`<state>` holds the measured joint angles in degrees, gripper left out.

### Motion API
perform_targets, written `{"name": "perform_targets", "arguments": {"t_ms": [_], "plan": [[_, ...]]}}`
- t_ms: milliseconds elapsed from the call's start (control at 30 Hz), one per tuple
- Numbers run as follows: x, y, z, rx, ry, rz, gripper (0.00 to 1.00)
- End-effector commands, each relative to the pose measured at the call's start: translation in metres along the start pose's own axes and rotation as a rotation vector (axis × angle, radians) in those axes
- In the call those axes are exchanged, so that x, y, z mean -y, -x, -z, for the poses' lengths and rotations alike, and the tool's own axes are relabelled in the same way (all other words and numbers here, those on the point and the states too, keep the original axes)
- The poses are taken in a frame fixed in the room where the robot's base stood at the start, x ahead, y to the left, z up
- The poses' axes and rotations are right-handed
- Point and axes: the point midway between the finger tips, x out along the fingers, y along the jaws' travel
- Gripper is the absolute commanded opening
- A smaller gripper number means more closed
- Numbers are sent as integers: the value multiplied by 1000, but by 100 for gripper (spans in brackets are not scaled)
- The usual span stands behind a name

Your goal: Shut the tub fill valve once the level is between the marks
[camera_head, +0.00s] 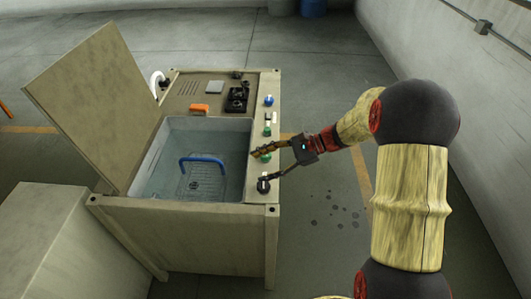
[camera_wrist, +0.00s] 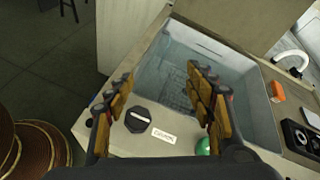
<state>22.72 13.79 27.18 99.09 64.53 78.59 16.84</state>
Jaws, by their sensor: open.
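The open tub (camera_head: 180,122) is set in a beige machine. Its inside looks pale blue-grey, with a grating at the bottom; I cannot make out the level against any marks. A dark line (camera_wrist: 210,47) shows on a tub wall in the wrist view. A black round knob (camera_head: 263,186) sits on the right ledge near the front corner. In the wrist view the knob (camera_wrist: 139,120) has a white bar and a white label (camera_wrist: 164,136) beside it, too small to read. My gripper (camera_head: 259,167) is open and empty above the ledge, its fingers apart on either side of the knob in the wrist view.
Green (camera_head: 265,156) and blue (camera_head: 269,100) buttons line the same ledge. A blue curved handle (camera_head: 203,159) stands in the tub. An orange item (camera_head: 200,109) and a white hose (camera_head: 157,82) are behind. The raised lid (camera_head: 90,100) is left; floor right is clear, with dark spots.

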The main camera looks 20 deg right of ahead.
Motion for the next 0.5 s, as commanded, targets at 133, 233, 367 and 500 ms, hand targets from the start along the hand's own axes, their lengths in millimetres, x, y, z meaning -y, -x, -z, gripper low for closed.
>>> {"name": "perform_targets", "arguments": {"t_ms": [133,233,367,500], "plan": [[27,8,57,127,-190,158,54],[40,16,94,206,-299,265,54],[48,27,133,283,-397,375,54],[51,35,158,330,-455,446,54]]}}
